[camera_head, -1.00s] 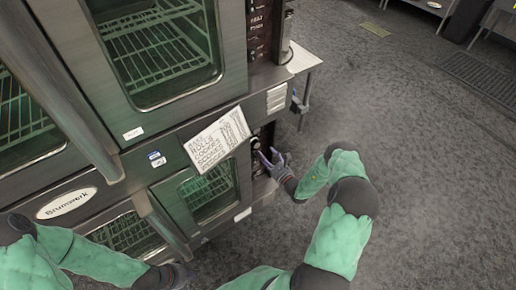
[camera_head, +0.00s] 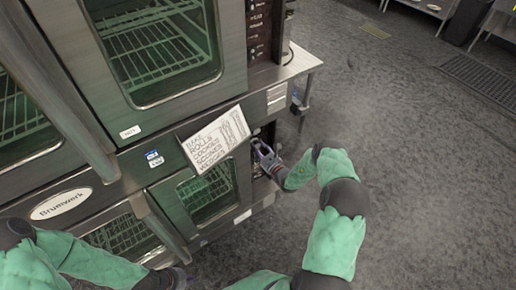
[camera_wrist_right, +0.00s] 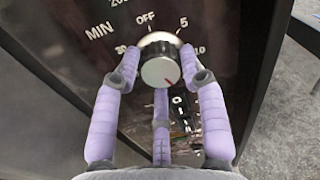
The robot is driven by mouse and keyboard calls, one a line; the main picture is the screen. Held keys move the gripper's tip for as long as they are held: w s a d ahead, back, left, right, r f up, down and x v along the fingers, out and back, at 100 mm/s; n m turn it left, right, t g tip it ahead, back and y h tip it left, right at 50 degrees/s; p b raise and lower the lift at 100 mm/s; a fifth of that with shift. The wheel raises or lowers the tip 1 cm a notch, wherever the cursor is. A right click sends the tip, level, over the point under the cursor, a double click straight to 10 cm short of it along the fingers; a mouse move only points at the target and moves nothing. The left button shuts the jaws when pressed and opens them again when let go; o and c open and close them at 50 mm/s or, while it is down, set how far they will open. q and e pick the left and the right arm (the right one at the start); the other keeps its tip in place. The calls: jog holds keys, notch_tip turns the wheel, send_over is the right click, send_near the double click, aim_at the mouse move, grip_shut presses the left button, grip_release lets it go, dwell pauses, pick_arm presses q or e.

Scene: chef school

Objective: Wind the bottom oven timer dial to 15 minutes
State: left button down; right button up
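The bottom oven's timer dial (camera_wrist_right: 160,62) is a round silver knob on a dark panel, in the middle of the right wrist view. OFF, 5, 10 and MIN are legible around it. Its red mark points down and slightly right; the numbers there are covered by my fingers. My right gripper (camera_wrist_right: 160,64) is open around the dial, with a fingertip close on each side; contact is unclear. In the head view this gripper (camera_head: 264,150) is at the lower panel. My left gripper (camera_head: 176,280) is low at the bottom edge, its fingers not clear.
A rocker switch (camera_wrist_right: 181,108) is below the dial, partly behind my fingers. A paper list (camera_head: 216,138) hangs on the oven front beside the panel. Oven door handles (camera_head: 165,225) stick out at the left. The floor (camera_head: 420,170) to the right is clear.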

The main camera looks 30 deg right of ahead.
jog(key=shift+r, duration=0.15)
jog(key=shift+c, duration=0.2)
jog(key=shift+w+n, duration=0.1)
jog(key=shift+n, duration=0.4)
jog(key=o, duration=1.1)
jog(key=shift+r, duration=0.1)
jog(key=shift+o, duration=0.2)
jog(key=shift+s, duration=0.45)
jog(key=s, duration=1.1)
jog(key=shift+d, duration=0.45)
